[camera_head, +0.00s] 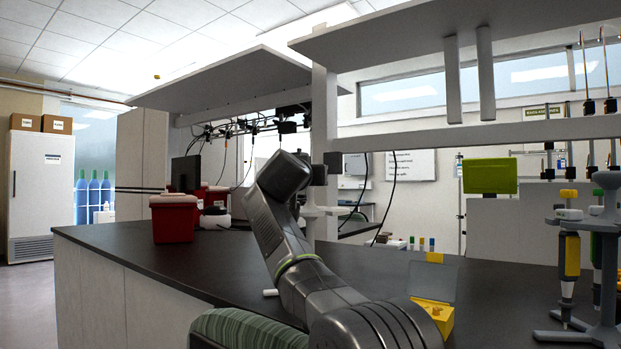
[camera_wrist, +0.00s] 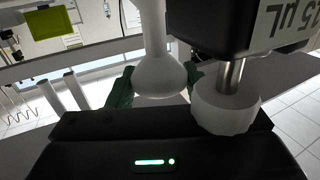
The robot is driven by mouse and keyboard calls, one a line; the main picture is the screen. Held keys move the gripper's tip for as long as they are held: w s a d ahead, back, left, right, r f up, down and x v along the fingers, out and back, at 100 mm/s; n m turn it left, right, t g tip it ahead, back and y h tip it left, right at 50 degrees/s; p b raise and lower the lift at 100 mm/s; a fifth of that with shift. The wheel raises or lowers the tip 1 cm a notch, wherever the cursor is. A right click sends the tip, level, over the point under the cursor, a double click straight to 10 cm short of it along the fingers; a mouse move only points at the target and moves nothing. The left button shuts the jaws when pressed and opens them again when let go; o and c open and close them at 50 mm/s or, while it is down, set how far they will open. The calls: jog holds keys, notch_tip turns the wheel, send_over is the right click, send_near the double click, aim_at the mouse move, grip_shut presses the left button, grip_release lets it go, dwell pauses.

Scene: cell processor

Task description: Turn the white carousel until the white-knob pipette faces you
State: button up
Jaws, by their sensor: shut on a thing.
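In the wrist view, my gripper's (camera_wrist: 157,86) green fingers are on both sides of the flared end of a white post, which looks like part of the white carousel (camera_wrist: 160,72), and are shut on it. Beside it on the right is a dark pipette with an upside-down volume label, a metal rod and a white knob (camera_wrist: 226,106), close to the camera. In the head view, a small part of the white carousel (camera_head: 318,211) shows just right of my arm. My arm hides most of it, and the gripper's fingers cannot be made out there.
A grey stand (camera_head: 605,250) with a yellow pipette (camera_head: 569,256) is at the right on the dark bench (camera_head: 130,248). A yellow box (camera_head: 432,315) with an open lid lies nearer. A red bin (camera_head: 172,218) stands at the left. Shelves hang above the bench.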

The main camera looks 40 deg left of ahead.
jog(key=shift+a+f, duration=0.1)
jog(key=shift+f, duration=0.25)
jog(key=o, duration=1.2)
jog(key=shift+r, duration=0.1)
jog(key=shift+o, duration=0.8)
jog(key=shift+s+r, duration=0.1)
jog(key=shift+r, duration=0.05)
jog(key=b+v, duration=0.2)
jog(key=v, duration=1.2)
jog(key=p+x, duration=0.2)
jog(key=x, duration=1.2)
jog(key=shift+r, duration=0.15)
